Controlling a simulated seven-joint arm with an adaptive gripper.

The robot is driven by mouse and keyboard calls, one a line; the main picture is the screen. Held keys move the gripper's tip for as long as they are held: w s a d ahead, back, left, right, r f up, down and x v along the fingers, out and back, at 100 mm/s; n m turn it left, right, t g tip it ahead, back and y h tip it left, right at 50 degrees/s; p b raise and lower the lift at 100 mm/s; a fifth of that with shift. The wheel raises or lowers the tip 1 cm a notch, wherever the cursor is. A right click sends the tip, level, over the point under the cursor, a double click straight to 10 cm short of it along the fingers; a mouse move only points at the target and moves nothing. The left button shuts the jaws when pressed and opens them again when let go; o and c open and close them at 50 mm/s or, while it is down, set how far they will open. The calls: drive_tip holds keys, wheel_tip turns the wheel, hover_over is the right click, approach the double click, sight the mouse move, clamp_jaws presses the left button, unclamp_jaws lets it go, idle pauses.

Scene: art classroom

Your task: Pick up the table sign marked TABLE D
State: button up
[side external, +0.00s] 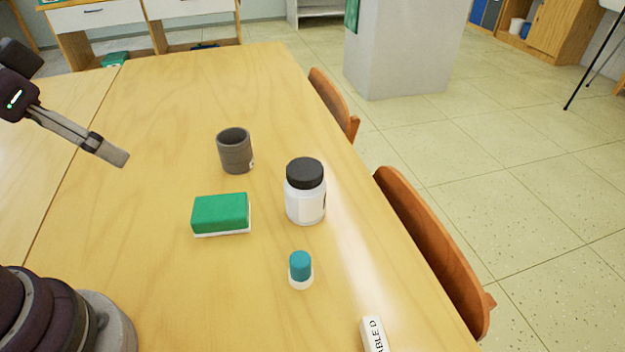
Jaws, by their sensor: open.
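The white table sign (374,335) lies at the bottom edge of the side view, near the right side of the table. Dark letters reading "ABLE D" show on it; the rest is cut off by the frame. My gripper (118,158) is at the upper left, above the table and far from the sign. It is open with nothing seen in it. One finger shows clearly; the other is hard to make out.
On the wooden table (150,270) stand a grey cup (235,152), a white jar with a black lid (305,195), a green and white sponge (221,214) and a small teal-capped bottle (300,270). Chairs (430,245) line the right edge. The table's left middle is clear.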

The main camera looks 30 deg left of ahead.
drive_tip(key=o, duration=0.3)
